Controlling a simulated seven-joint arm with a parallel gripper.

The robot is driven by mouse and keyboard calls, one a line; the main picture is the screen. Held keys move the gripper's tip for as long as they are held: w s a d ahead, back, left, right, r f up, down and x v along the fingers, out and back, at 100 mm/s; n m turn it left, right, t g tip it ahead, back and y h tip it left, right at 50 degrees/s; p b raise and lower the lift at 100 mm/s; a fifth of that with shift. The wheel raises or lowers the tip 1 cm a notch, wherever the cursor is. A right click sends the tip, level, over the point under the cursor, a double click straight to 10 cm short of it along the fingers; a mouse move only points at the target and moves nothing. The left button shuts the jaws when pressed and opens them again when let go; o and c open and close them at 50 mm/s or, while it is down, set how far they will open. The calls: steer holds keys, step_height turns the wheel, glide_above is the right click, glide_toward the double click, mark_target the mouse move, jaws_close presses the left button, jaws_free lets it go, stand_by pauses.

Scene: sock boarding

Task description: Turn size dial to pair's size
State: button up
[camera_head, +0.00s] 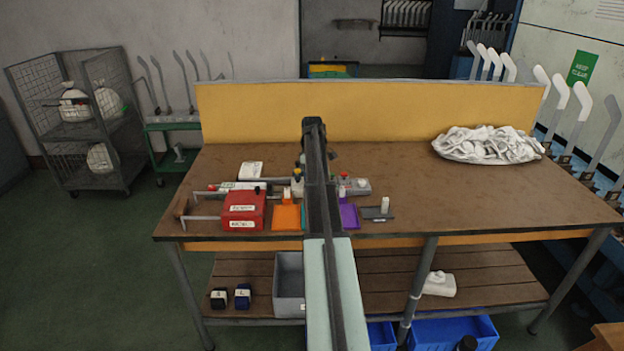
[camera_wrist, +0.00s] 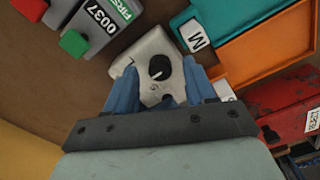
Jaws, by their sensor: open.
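The size dial is a black round knob (camera_wrist: 159,67) with a short white pointer mark, set on a pale grey box (camera_wrist: 150,45) in the wrist view. A small marking below the knob is too small to read surely. My gripper (camera_wrist: 160,72) is open, with one blue finger on each side of the knob; I cannot tell whether they touch it. In the head view my arm stands over the bench's middle and hides the dial. A white heap of socks (camera_head: 487,143) lies at the bench's right; no single pair can be made out.
Beside the dial in the wrist view are a counter box (camera_wrist: 98,22) reading 0037, a teal tray (camera_wrist: 228,18) with an M card (camera_wrist: 195,38), an orange tray (camera_wrist: 268,48) and a red box (camera_wrist: 285,125). The brown bench (camera_head: 450,205) is clear at front right.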

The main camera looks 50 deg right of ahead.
steer(key=shift+f, duration=0.35)
jaws_close()
stand_by(0.4)
